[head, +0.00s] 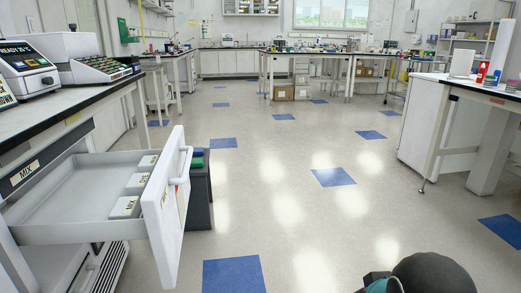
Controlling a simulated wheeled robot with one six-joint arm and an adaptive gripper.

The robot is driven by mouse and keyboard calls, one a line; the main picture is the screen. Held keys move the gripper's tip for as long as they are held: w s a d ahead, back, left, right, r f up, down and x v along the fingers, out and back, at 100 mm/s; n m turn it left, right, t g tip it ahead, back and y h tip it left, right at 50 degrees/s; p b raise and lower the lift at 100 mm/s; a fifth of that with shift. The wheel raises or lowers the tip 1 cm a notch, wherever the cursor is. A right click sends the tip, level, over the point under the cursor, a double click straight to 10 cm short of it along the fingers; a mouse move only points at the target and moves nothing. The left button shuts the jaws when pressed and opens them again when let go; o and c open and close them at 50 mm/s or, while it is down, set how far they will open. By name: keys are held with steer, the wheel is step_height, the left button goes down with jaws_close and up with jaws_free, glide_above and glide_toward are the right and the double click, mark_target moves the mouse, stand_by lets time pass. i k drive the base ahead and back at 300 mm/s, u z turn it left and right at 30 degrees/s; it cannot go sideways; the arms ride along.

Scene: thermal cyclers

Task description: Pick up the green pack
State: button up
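I cannot make out a clear green pack in the head view. A small patch of green and blue (197,157) shows at the top of a dark bin behind the open drawer front, too small to identify. The open white drawer (65,233) is labelled MIX and holds white labelled packs (126,206) along its right side. A dark rounded part of my arm shows at the bottom right edge. My gripper's fingers are not in view.
The drawer front (166,215) juts into the aisle beside the dark bin (199,190). The left bench (60,110) carries thermal cyclers. A bench (480,92) stands at right. The floor (280,210) between is clear.

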mark_target(196, 162)
steer(key=z, duration=0.2)
steer(key=i, duration=1.9)
steer(key=u, duration=0.7)
steer(key=i, duration=1.7)
steer(key=u, duration=1.05)
steer(key=i, duration=0.2)
steer(key=u, duration=0.05)
